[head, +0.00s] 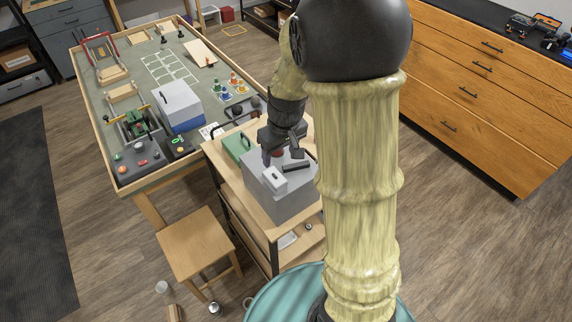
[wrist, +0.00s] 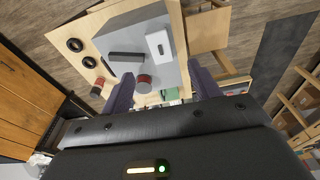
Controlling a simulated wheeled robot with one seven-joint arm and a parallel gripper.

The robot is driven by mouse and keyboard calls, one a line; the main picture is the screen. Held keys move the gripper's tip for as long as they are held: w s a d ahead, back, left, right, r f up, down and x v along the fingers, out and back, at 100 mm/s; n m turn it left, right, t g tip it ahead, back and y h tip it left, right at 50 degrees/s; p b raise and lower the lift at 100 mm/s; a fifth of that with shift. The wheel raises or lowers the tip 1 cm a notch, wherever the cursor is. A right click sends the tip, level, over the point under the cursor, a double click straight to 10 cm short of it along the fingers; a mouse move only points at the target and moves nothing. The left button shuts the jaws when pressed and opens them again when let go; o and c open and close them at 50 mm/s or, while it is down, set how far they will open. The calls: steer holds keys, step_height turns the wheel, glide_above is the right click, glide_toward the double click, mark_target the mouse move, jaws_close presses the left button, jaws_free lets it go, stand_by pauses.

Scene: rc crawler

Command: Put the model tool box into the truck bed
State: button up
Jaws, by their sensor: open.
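A small light grey box (head: 274,179) with a dark handle or slot on top, probably the model tool box, sits on a large grey block on the wooden cart. It also shows in the wrist view (wrist: 159,45). My gripper (head: 275,156) is above the block, open and empty, with its two dark purple fingers apart in the wrist view (wrist: 163,90). The small box lies beyond the fingertips, not between them. A small green vehicle-like model (head: 137,124), perhaps the truck, stands on the large table at left; I cannot make out its bed.
The grey block (head: 284,202) also carries a black bar (wrist: 125,57) and a red knob-like cylinder (wrist: 144,82). A green case (head: 236,146) stands behind it. A grey-blue box (head: 179,104) is on the large table. A wooden stool (head: 195,242) stands left of the cart.

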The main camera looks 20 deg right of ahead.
steer(key=s+r+m, duration=0.1)
steer(key=s+m, duration=0.2)
steer(key=s, duration=0.9)
steer(key=shift+s+a+r+t, duration=0.2)
steer(key=shift+a+t, duration=0.1)
steer(key=shift+t, duration=0.1)
steer(key=b+x, duration=0.1)
steer(key=b, duration=0.1)
steer(key=b+x, duration=0.1)
steer(key=x, duration=0.1)
steer(key=shift+s+f+b, duration=0.35)
steer(key=shift+f+b, duration=0.05)
steer(key=shift+c, duration=0.4)
